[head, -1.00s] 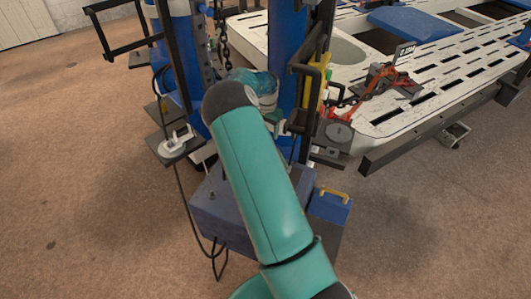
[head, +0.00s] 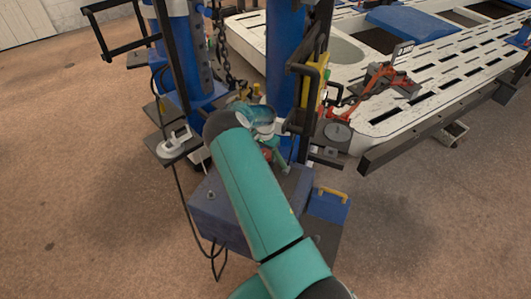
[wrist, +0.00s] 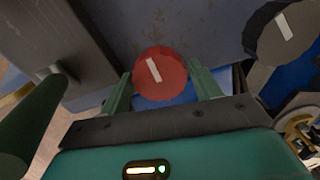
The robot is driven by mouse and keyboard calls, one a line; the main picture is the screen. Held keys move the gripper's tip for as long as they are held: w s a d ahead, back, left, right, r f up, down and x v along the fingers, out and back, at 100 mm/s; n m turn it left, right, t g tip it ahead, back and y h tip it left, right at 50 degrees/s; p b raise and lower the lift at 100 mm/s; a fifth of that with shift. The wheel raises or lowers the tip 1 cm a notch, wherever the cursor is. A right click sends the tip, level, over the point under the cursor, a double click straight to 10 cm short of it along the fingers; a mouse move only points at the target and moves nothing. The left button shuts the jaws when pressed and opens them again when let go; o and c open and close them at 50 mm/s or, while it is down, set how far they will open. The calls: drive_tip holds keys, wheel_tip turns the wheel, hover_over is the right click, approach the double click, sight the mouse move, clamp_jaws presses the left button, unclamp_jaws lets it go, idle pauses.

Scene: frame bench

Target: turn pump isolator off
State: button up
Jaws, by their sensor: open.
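In the wrist view a round red knob (wrist: 160,74) with a white pointer line sits in front of a blue-grey panel; it appears to be the pump isolator. The pointer is tilted, its top leaning left. My gripper (wrist: 159,72) is open, with one green finger on each side of the knob. Gaps show between the fingers and the knob at this angle, and contact cannot be told. In the head view my arm hides most of the gripper and the knob, above the dark blue pump box (head: 222,208).
A dark grey knob (wrist: 283,32) with a white line is at the upper right in the wrist view. A blue case (head: 328,207) with a yellow handle stands beside the pump box. Blue columns, a hanging chain (head: 222,55) and the white slotted bench (head: 400,110) lie beyond.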

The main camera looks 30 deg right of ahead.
drive_tip(key=c, duration=0.7)
drive_tip(key=shift+n, duration=0.4)
drive_tip(key=n, duration=0.3)
drive_tip(key=shift+n, duration=0.4)
drive_tip(key=n, duration=0.5)
drive_tip(key=shift+n, duration=0.3)
drive_tip(key=o, duration=0.7)
